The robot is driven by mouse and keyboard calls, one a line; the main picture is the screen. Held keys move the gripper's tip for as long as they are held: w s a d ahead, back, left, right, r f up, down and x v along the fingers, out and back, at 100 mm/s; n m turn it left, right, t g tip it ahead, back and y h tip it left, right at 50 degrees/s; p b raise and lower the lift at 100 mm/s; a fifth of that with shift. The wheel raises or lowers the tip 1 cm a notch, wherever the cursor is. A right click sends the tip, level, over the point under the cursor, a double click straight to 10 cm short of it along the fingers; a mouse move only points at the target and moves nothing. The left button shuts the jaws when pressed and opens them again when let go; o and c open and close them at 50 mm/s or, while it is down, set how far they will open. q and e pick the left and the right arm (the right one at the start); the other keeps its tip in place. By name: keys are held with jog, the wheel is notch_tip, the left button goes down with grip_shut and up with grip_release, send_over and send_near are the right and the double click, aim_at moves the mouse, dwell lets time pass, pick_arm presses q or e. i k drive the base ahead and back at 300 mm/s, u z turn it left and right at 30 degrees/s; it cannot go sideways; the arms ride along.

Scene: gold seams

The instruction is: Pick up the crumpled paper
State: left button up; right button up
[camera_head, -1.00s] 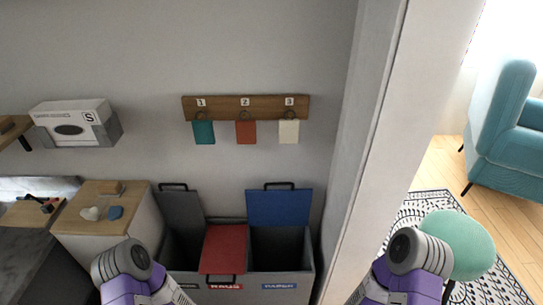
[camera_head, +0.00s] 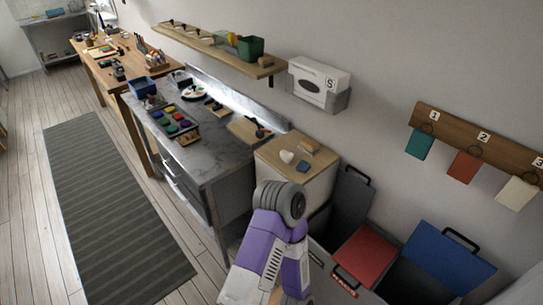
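I cannot make out a clearly crumpled paper. A small pale lump (camera_head: 287,156) lies on the wooden top of the low white cabinet, left of a small blue piece (camera_head: 303,166). It is too small to tell whether it is paper. Part of my purple and grey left arm shows at the bottom centre, in front of the cabinet, but its gripper is out of view. My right arm and gripper are out of view.
Bins with a red lid (camera_head: 366,252) and a raised blue lid (camera_head: 448,257) stand at the lower right. A grey counter (camera_head: 215,155) holds paint pots and tools. A wooden workbench (camera_head: 100,65) stands farther back. A striped runner (camera_head: 105,215) lies on clear floor at the left.

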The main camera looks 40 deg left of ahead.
aim_at(286, 157)
jog(key=u, duration=1.75)
jog(key=i, duration=0.1)
jog(key=z, duration=0.9)
jog(key=k, duration=0.3)
jog(key=u, duration=1.1)
